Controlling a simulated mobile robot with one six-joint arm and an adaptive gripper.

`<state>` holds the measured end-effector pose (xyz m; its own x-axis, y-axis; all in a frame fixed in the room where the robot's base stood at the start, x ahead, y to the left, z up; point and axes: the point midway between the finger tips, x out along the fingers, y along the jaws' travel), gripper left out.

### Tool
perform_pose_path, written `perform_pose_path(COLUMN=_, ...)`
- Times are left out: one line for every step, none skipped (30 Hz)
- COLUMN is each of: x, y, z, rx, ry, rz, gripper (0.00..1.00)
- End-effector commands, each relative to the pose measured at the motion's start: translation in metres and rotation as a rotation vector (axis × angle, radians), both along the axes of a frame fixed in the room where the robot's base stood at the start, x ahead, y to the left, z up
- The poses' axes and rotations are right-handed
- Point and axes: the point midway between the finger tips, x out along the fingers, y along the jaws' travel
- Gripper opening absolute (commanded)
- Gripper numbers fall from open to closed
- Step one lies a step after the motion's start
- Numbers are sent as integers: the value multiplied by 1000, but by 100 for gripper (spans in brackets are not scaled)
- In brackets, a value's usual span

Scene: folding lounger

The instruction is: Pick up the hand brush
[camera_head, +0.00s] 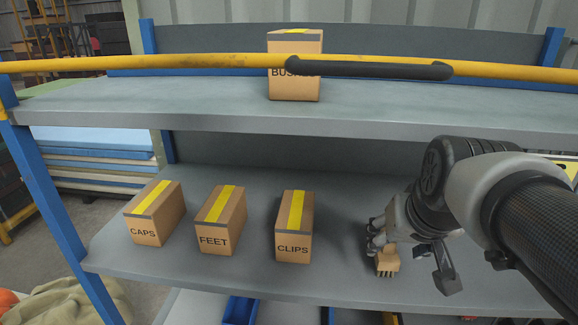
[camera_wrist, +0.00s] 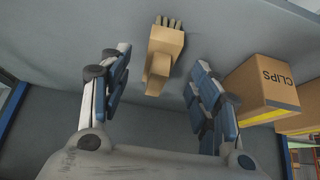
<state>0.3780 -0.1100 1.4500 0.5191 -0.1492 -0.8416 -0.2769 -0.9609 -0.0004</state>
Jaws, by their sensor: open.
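The hand brush (camera_head: 387,262) lies on the middle shelf (camera_head: 345,275), to the right of the CLIPS box. It is tan, with short dark bristles toward the shelf's front edge. In the wrist view the brush (camera_wrist: 163,52) lies ahead, between the lines of the two fingers, its bristles pointing away and its narrow handle toward me. My gripper (camera_wrist: 155,75) is open, with a finger on either side and nothing held. In the head view my gripper (camera_head: 405,250) is over the shelf at the brush and hides part of its handle. I cannot tell whether a finger touches it.
Boxes marked CLIPS (camera_head: 294,228), FEET (camera_head: 220,222) and CAPS (camera_head: 154,215) stand left of the brush. CLIPS (camera_wrist: 262,90) is close to the right finger in the wrist view. The upper shelf (camera_head: 200,105) and a yellow bar (camera_head: 150,64) cross above.

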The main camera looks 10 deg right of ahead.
Motion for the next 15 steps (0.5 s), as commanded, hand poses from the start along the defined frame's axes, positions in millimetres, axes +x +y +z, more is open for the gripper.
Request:
perform_pose_path(x=7, y=-2, z=0, rx=0, ry=2, rz=1, gripper=57)
perform_pose_path(x=10, y=-3, z=0, rx=0, ry=3, rz=1, gripper=57)
perform_pose_path(x=13, y=-4, z=0, rx=0, ry=2, rz=1, gripper=57)
perform_pose_path(x=15, y=-4, z=1, rx=0, ry=1, rz=1, gripper=57)
perform_pose_path(x=17, y=-5, z=1, rx=-1, ry=0, rz=1, gripper=57)
perform_pose_path(x=19, y=-5, z=1, rx=-1, ry=0, rz=1, gripper=57)
perform_pose_path(x=20, y=-6, z=0, rx=-1, ry=0, rz=1, gripper=57)
perform_pose_path(x=23, y=-6, z=0, rx=0, ry=1, rz=1, gripper=57)
perform_pose_path(x=27, y=-7, z=0, rx=0, ry=1, rz=1, gripper=57)
perform_pose_path(x=31, y=-8, z=-1, rx=1, ry=2, rz=1, gripper=57)
perform_pose_path(x=32, y=-9, z=-7, rx=2, ry=5, rz=1, gripper=57)
perform_pose_path(x=35, y=-10, z=-14, rx=2, ry=5, rz=1, gripper=57)
perform_pose_path(x=38, y=-10, z=-19, rx=2, ry=6, rz=1, gripper=57)
perform_pose_path(x=41, y=-11, z=-23, rx=2, ry=5, rz=1, gripper=57)
perform_pose_path(x=44, y=-12, z=-28, rx=2, ry=5, rz=1, gripper=57)
